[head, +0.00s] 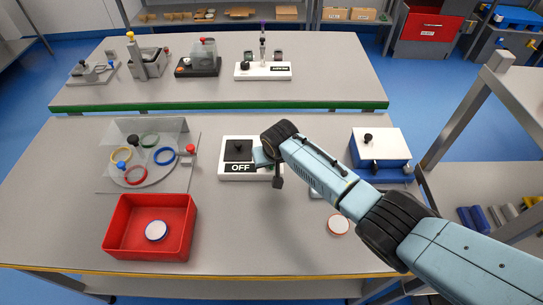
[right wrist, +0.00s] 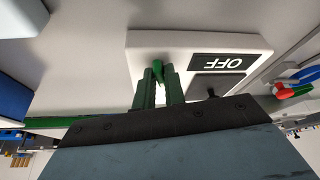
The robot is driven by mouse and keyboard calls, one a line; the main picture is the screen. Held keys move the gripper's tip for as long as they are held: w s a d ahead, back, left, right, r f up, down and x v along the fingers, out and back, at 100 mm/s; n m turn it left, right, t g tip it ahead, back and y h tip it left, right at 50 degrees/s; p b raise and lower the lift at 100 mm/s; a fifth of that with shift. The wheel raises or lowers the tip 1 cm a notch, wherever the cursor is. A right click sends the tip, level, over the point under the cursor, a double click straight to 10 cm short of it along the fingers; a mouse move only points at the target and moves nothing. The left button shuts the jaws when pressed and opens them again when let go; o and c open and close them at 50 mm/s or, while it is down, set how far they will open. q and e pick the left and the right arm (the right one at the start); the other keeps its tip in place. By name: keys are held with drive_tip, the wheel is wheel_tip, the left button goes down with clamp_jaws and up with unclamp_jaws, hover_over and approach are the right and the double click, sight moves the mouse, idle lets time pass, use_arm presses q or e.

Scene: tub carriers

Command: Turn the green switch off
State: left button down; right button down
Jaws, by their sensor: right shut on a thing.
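A white switch box (head: 225,177) stands on the near table with a black plate, a black knob (head: 238,148) and an OFF label (head: 241,168). My right gripper (head: 277,181) is at the box's right end. The right wrist view shows the white box (right wrist: 150,40) upside down, with its OFF label (right wrist: 222,63). There the green switch (right wrist: 158,69) stands between the fingertips of my right gripper (right wrist: 159,80), which is shut on it. In the head view the arm mostly hides the green switch. My left gripper is not in view.
A red bin (head: 118,227) holding a round lid stands at the front left. Left of the box is a grey tray (head: 190,183) with coloured rings and a clear screen. A blue-and-white box (head: 381,145) stands to the right. A red-rimmed disc (head: 338,224) lies near the arm.

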drive_tip(key=shift+a+m+h, duration=0.1)
drive_tip(key=shift+m+h, duration=0.5)
drive_tip(key=shift+m, duration=0.9)
drive_tip(key=c, duration=1.5)
unclamp_jaws()
drive_tip(key=shift+r+p, duration=0.15)
drive_tip(key=shift+p, duration=0.2)
drive_tip(key=shift+s+r, duration=0.15)
drive_tip(key=shift+r, duration=0.1)
drive_tip(key=p+v, duration=0.3)
drive_tip(key=v, duration=0.9)
drive_tip(key=shift+s+r, duration=0.2)
drive_tip(key=shift+s, duration=0.05)
